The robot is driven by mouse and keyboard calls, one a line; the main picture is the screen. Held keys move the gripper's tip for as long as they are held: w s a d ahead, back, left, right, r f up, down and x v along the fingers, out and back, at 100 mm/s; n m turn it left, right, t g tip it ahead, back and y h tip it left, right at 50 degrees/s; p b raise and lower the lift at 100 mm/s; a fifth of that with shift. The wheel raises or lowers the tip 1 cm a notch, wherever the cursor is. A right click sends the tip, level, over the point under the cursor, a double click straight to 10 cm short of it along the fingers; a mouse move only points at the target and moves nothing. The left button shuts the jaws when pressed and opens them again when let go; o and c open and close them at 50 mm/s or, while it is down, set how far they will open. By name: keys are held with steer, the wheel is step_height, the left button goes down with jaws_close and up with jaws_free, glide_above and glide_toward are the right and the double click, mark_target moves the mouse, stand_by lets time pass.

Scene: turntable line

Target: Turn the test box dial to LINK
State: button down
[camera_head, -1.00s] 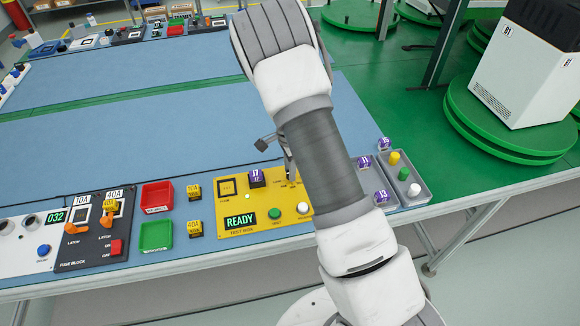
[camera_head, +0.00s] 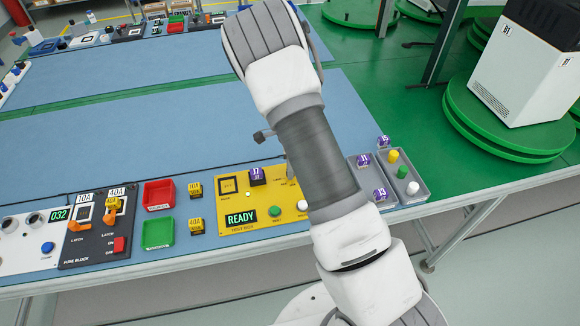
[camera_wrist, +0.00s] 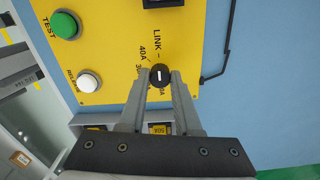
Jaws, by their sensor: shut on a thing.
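The yellow test box (camera_head: 235,210) lies on the blue table, and its display reads READY. Its dial (camera_wrist: 160,73) is a small black knob with a white line, seen in the wrist view. LINK is printed just above the dial there, with 40A and other marks to its left and one mark partly covered at its right. The white line stands about upright in the wrist view, in line with the LINK side. My gripper (camera_wrist: 160,76) is shut on the dial, one finger on each side. In the head view my arm hides the dial.
The box also carries a green TEST button (camera_wrist: 65,25), a white RELEASE button (camera_wrist: 88,81) and a purple-topped block (camera_head: 257,176). A grey tray (camera_head: 405,178) with pegs stands to the right. Red (camera_head: 158,193) and green (camera_head: 157,234) bins stand left.

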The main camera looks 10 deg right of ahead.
steer(key=c, duration=0.6)
jaws_free()
steer(key=shift+r, duration=0.1)
step_height(320, 180, up, 17)
steer(key=p, duration=0.1)
steer(key=shift+r+p, duration=0.2)
steer(key=shift+p, duration=0.1)
